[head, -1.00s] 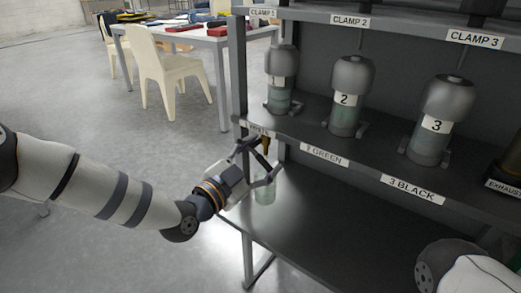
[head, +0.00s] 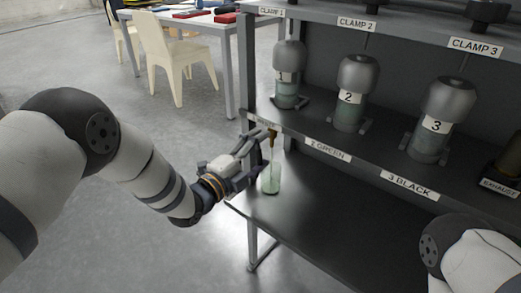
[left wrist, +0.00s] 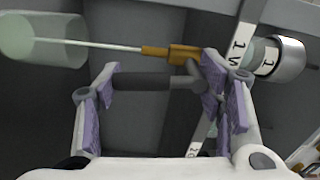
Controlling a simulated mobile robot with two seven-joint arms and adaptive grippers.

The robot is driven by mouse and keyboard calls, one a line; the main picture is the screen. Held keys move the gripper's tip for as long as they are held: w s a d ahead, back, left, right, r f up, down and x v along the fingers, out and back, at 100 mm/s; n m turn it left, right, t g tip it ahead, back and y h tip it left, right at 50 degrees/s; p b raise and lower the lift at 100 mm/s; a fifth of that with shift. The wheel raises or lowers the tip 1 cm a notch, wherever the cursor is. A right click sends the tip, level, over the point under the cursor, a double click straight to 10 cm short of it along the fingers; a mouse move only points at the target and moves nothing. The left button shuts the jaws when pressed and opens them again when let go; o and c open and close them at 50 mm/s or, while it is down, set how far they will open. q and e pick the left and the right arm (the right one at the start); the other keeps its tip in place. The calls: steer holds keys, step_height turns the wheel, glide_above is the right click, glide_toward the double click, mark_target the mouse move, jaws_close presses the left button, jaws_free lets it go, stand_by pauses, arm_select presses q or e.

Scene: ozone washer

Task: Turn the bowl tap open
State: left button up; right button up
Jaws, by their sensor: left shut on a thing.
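The bowl tap is a small brass fitting (head: 272,138) under the shelf edge, left of the 2 GREEN label. In the left wrist view its brass body (left wrist: 168,53) shows with a dark bar-shaped handle (left wrist: 155,82) below it in the picture. My left gripper (head: 258,163) is at the tap. In the left wrist view its purple-padded fingers (left wrist: 165,105) stand at the two ends of the dark handle, closed on it. A clear vessel (head: 271,181) with pale green tint hangs or stands under the tap, with a thin tube (left wrist: 90,45) running into it. My right gripper is out of view.
Bottles 1 (head: 287,75), 2 (head: 352,95) and 3 (head: 438,120) stand on the shelf above. An EXHAUST container (head: 503,170) is at the right. The lower dark shelf (head: 345,215) is mostly clear. A chair (head: 172,60) and table stand behind.

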arm_select(q)
steer(key=shift+f+m, duration=0.1)
steer(key=shift+m, duration=0.7)
steer(key=o, duration=1.7)
steer(key=shift+f, duration=0.1)
steer(key=shift+w, duration=0.1)
steer(key=shift+s+a, duration=0.2)
steer(key=shift+a, duration=0.05)
steer(key=v, duration=1.1)
steer(key=shift+s+a, duration=0.1)
steer(key=shift+s, duration=0.15)
